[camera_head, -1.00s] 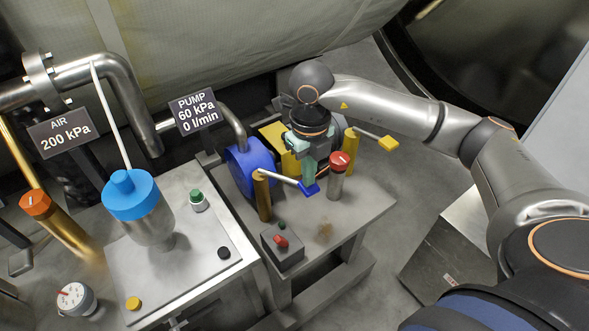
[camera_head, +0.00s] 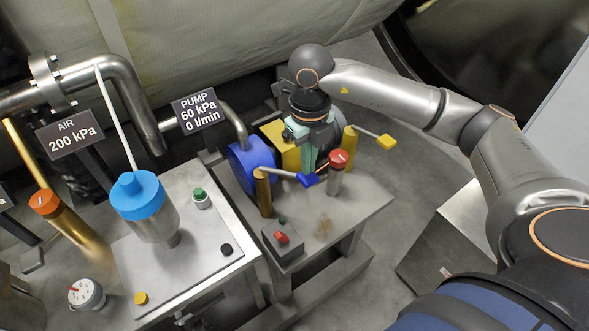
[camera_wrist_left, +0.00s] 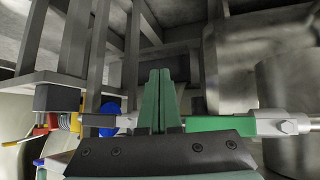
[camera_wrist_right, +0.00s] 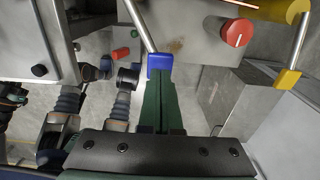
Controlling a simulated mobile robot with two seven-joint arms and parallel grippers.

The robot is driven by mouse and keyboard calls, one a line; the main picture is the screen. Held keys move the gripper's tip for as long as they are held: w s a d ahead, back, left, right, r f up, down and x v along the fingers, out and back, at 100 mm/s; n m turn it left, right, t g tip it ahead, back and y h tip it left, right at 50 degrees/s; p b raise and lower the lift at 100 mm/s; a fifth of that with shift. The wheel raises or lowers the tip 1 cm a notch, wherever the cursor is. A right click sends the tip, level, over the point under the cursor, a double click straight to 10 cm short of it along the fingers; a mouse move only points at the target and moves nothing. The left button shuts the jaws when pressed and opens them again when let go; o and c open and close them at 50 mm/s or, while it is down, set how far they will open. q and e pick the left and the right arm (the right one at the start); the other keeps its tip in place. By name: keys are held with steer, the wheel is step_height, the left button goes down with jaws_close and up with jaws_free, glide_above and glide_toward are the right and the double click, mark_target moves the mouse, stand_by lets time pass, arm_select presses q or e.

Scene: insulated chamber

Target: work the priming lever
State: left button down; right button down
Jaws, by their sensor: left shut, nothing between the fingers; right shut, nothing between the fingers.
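A lever with a blue tip (camera_head: 307,180) reaches out from a brass post (camera_head: 263,192) on the pump stand. A second lever with a yellow tip (camera_head: 386,142) reaches from another brass post (camera_head: 349,140). My right gripper (camera_head: 308,163) is shut and empty, with its fingers close at the blue tip. In the right wrist view the blue tip (camera_wrist_right: 160,62) is right at the fingertips (camera_wrist_right: 159,78); I cannot tell for sure whether they touch. My left gripper (camera_wrist_left: 159,76) is shut and empty, seen only in the left wrist view.
A blue pump body (camera_head: 250,165) and a red-topped knob (camera_head: 338,160) stand close to the gripper. A grey switch box (camera_head: 284,243) sits in front. The pump sign (camera_head: 198,108) reads 60 kPa, 0 l/min. The stand's front right corner is bare.

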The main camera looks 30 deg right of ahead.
step_height(320, 180, up, 6)
steer(key=p, duration=0.4)
stand_by(0.3)
